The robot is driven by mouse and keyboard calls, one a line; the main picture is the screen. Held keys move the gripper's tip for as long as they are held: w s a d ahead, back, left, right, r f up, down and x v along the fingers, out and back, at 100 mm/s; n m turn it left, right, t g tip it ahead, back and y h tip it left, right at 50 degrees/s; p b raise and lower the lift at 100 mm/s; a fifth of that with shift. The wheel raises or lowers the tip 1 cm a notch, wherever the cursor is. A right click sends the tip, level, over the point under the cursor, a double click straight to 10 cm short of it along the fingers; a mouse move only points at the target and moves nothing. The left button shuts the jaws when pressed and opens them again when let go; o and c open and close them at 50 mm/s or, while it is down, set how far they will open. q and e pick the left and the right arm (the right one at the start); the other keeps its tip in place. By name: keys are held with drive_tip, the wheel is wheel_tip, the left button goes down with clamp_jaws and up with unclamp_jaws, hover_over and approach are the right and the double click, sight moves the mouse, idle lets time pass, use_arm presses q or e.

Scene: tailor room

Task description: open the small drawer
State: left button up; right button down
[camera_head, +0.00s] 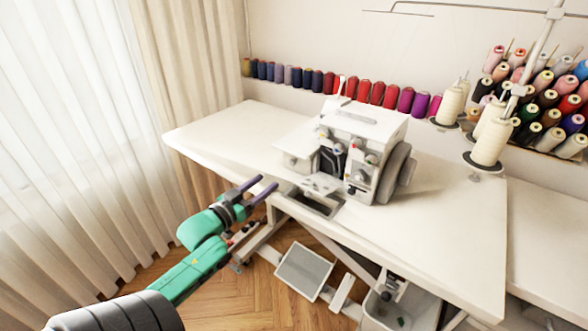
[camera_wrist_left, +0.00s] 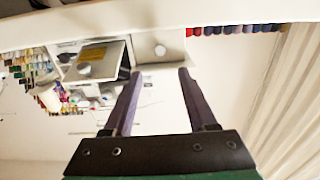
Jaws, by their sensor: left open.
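No clearly recognisable small drawer shows. A grey-white open bin (camera_head: 386,316) hangs or stands under the table, cut by the bottom edge of the head view; I cannot tell whether it is the drawer. My left gripper (camera_head: 263,187) is open and empty, left of the sewing machine (camera_head: 362,150) and close to the table's front edge. In the left wrist view, which looks upside down, its two purple fingers (camera_wrist_left: 160,74) are apart. My right gripper is not in view.
The white table (camera_head: 440,225) has free surface to the right of the machine. Thread cones (camera_head: 490,142) stand at the right, and a row of coloured spools (camera_head: 320,82) lines the wall. A foot pedal (camera_head: 304,272) is below. Curtains (camera_head: 60,130) hang at left.

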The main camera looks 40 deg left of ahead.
sight(291, 163)
use_arm(q)
drive_tip(key=w, duration=1.1)
drive_tip(key=shift+w+a+f+b, duration=0.1)
drive_tip(key=shift+a+b, duration=0.05)
drive_tip(key=shift+b, duration=0.2)
drive_tip(key=shift+c, duration=0.3)
clamp_jaws()
idle(0.3)
